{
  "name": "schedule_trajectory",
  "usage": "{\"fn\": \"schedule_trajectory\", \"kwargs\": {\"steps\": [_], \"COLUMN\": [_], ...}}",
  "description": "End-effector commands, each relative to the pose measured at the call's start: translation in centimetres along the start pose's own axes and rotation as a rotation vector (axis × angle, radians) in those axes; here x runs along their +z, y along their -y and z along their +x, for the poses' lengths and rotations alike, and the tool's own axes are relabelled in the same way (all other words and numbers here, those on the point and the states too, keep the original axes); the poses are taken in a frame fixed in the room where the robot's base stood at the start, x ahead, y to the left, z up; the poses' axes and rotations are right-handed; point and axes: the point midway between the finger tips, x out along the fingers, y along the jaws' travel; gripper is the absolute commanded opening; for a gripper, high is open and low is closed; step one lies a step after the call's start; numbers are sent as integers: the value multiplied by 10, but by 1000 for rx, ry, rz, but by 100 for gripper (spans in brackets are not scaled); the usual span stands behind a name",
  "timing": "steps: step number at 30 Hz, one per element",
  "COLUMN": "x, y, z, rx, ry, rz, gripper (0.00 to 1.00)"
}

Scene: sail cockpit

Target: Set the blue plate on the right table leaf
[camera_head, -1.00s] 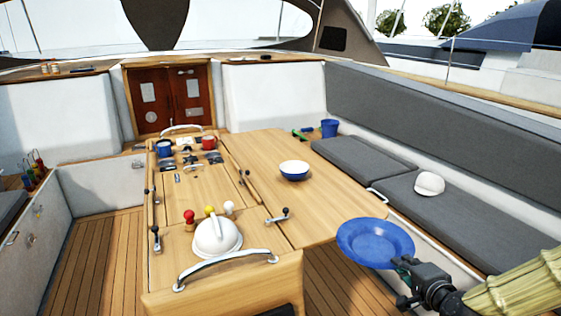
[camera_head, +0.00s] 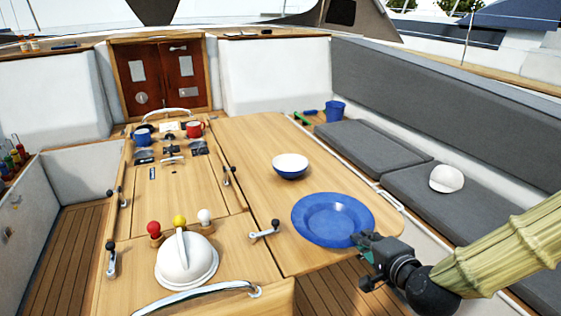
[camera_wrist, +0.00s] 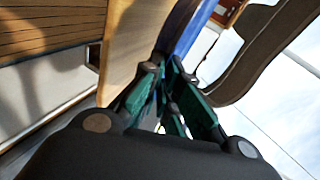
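The blue plate (camera_head: 333,219) is level over the near part of the right table leaf (camera_head: 252,160). My gripper (camera_head: 362,240) is shut on the plate's near right rim. In the wrist view, the plate (camera_wrist: 181,28) shows edge-on, running up from between the gripper fingers (camera_wrist: 172,85). The leaf's wood shows to the left of it. I cannot tell whether the plate touches the leaf or hangs slightly above it.
A white and blue bowl (camera_head: 290,166) stands on the leaf just beyond the plate. A metal latch (camera_head: 265,231) lies left of the plate. A white cap (camera_head: 446,179) rests on the grey bench cushion (camera_head: 430,203). A white domed object (camera_head: 187,262) is on the table's centre part.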

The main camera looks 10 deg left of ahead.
Motion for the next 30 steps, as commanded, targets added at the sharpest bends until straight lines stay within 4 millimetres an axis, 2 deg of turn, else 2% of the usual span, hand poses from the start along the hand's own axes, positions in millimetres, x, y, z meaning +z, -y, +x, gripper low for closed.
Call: {"fn": "schedule_trajectory", "kwargs": {"steps": [1, 3, 7, 30], "x": [13, 25, 29, -48], "y": [-2, -1, 4, 24], "z": [2, 1, 6, 125], "rx": [-1, -3, -5, -4], "ry": [19, 35, 46, 43], "rz": [-8, -15, -20, -19], "gripper": [0, 0, 0, 0]}}
